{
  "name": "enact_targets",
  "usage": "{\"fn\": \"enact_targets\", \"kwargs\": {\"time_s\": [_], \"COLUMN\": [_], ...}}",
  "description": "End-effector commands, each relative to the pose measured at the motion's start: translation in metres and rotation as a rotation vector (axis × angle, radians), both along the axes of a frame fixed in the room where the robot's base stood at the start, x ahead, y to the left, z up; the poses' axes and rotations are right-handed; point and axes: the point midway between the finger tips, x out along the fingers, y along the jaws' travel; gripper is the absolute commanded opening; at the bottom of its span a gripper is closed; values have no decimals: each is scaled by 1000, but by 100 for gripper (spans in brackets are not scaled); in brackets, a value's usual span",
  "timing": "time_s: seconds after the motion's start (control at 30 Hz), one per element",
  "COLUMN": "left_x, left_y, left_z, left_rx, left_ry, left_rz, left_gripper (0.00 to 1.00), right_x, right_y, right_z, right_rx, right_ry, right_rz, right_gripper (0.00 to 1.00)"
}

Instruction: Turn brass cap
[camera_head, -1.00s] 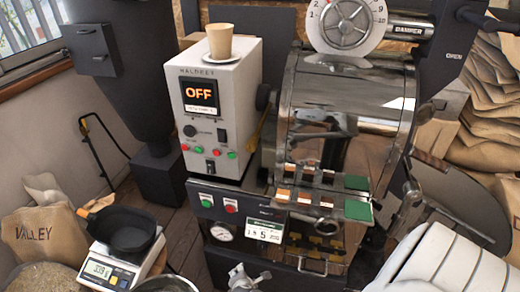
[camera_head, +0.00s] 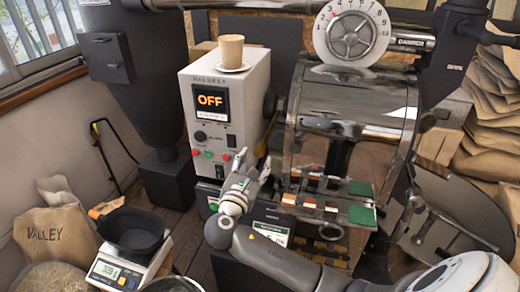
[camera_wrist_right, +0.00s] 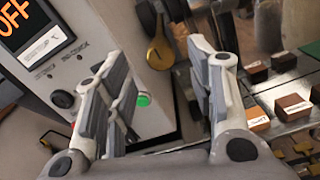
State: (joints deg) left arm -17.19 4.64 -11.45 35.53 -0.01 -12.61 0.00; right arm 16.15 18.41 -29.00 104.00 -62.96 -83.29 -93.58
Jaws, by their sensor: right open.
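A round brass cap (camera_wrist_right: 160,52) with a dark stem above it shows in the right wrist view, against the side of the metal roaster beside the white control box. It appears between my two fingers but beyond their tips, with no contact visible. In the head view the cap cannot be made out clearly around my gripper. My right gripper (camera_head: 252,164) is open and empty in front of the gap between control box and roaster drum. Its spread fingers also show in the right wrist view (camera_wrist_right: 158,68). My left gripper is not in view.
The white control box (camera_head: 232,78) reads OFF and has a cup (camera_head: 231,50) on top. The shiny drum (camera_head: 352,105) and a sample shelf (camera_head: 330,206) are close on the right. A scale (camera_head: 130,262) with a black pan stands at lower left.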

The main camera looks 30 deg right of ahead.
Motion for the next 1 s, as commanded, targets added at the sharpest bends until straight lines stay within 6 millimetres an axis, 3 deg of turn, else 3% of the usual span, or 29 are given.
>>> {"fn": "enact_targets", "kwargs": {"time_s": [0.3, 0.7, 1.0], "left_x": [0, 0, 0], "left_y": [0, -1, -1], "left_z": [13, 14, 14], "left_rx": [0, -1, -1], "left_ry": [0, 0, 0], "left_rz": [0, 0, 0], "left_gripper": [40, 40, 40], "right_x": [33, 39, 39], "right_y": [-38, -45, -45], "right_z": [1, -1, -1], "right_rx": [0, 3, 3], "right_ry": [0, 0, 0], "right_rz": [0, 2, 2], "right_gripper": [50, 50, 14]}}
